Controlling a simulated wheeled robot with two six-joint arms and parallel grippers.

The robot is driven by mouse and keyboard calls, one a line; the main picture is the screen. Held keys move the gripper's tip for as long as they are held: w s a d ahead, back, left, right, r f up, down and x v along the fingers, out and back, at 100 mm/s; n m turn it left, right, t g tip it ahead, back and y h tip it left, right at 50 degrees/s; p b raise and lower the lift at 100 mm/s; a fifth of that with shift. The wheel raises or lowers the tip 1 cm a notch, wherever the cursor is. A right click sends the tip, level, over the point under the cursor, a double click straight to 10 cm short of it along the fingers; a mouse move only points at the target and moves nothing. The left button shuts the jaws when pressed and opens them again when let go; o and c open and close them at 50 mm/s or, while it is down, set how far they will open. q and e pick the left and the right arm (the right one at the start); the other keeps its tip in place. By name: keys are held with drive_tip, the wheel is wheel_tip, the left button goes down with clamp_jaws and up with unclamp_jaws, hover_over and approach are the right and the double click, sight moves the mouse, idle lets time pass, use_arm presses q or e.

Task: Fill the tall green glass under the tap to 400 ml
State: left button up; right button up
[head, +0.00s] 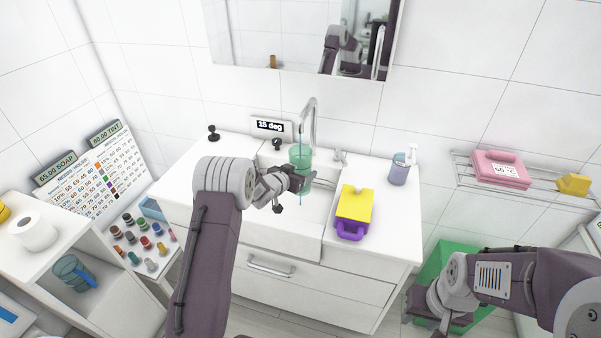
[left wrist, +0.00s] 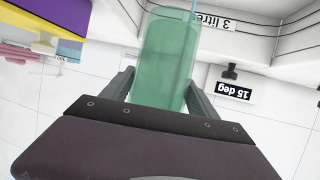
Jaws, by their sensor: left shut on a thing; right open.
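The tall green glass (head: 300,160) is held at the basin below the tap (head: 312,118). My left gripper (head: 299,182) is shut on it. In the left wrist view the translucent green glass (left wrist: 165,60) stands between the two fingers; no fill level can be read. A thin bluish stream (head: 300,134) runs down from the spout, and a short piece of it also shows below the glass. I cannot tell whether it falls inside or beside the glass. My right gripper (head: 428,312) is open and empty at the lower right, away from the counter.
The basin (head: 312,218) carries a "3 litres" label (left wrist: 215,21) in the left wrist view. A "15 deg" display (head: 270,126) stands behind it. A yellow and purple box (head: 355,205) and a soap dispenser (head: 399,170) stand right of the basin. A lettered chart (head: 100,165) leans at left.

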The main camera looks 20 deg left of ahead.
use_arm(q)
drive_tip(key=shift+w+a+r+p, duration=0.1)
drive_tip(key=shift+w+a+p, duration=0.15)
drive_tip(key=shift+w, duration=0.4)
drive_tip(key=shift+w+a+f+p, duration=0.1)
drive_tip(key=shift+w+p, duration=0.1)
drive_tip(key=shift+w, duration=0.45)
drive_tip(key=shift+w+a+r+p, duration=0.1)
drive_tip(key=shift+w+a+p, duration=0.15)
drive_tip(key=shift+w, duration=0.4)
drive_tip(key=shift+s, duration=0.1)
idle(4.2)
drive_tip(key=s, duration=0.2)
drive_tip(key=s+d+b, duration=0.1)
drive_tip(key=s, duration=0.1)
drive_tip(key=shift+d, duration=0.1)
drive_tip(key=shift+s+d, duration=0.1)
drive_tip(key=shift+s, duration=0.25)
drive_tip(key=shift+w, duration=0.1)
idle(0.3)
